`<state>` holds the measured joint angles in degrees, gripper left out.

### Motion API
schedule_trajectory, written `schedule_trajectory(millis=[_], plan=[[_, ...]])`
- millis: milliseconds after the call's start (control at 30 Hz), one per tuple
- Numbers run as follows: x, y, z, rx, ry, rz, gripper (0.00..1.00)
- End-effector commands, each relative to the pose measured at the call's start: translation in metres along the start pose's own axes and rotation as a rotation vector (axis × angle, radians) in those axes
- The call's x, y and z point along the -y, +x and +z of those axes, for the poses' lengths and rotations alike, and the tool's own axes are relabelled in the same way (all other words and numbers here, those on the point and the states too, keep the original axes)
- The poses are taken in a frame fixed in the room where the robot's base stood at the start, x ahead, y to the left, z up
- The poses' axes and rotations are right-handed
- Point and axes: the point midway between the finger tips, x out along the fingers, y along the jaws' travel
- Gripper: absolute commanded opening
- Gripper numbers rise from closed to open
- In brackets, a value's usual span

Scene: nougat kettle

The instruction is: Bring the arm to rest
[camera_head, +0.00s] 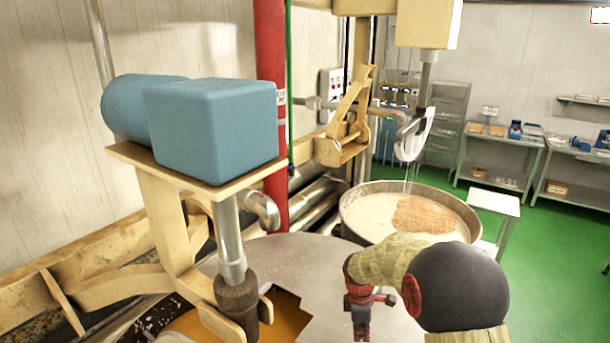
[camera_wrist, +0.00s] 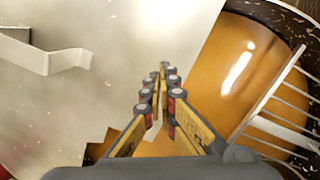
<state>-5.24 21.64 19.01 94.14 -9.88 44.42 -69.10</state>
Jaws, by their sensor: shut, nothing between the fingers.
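My arm (camera_head: 455,285) reaches in from the lower right in the head view, bent at a dark round joint. My gripper (camera_head: 360,318) hangs at its end, in front of a grey metal cover. In the wrist view my gripper (camera_wrist: 160,80) is shut, its fingers together and nothing between them. It points across the grey metal cover (camera_wrist: 130,30) and the edge of an orange-brown kettle bowl (camera_wrist: 235,85). I cannot tell the exact height of the fingers above the cover.
A blue motor housing (camera_head: 212,125) on a beige stand rises at the left, with a vertical shaft (camera_head: 230,240) going down into the near kettle. A wide pan (camera_head: 358,222) with pale contents stands behind the cover. Tables (camera_head: 500,150) line the back wall. Green floor (camera_head: 555,240) is open at the right.

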Motion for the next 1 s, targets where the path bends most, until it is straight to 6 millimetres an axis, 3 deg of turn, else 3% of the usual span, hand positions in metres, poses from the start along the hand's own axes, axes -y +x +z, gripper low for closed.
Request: schedule_trajectory(millis=[200, 500, 733, 1000], plan=[[0.073, -0.031, 0.019, -0.024, 0.541, -0.022, 0.00], [0.171, -0.058, 0.043, -0.096, 1.092, -0.010, 0.00], [0.238, -0.056, 0.055, -0.186, 1.337, 0.021, 0.00], [0.299, -0.036, 0.066, -0.332, 1.409, 0.112, 0.00]])
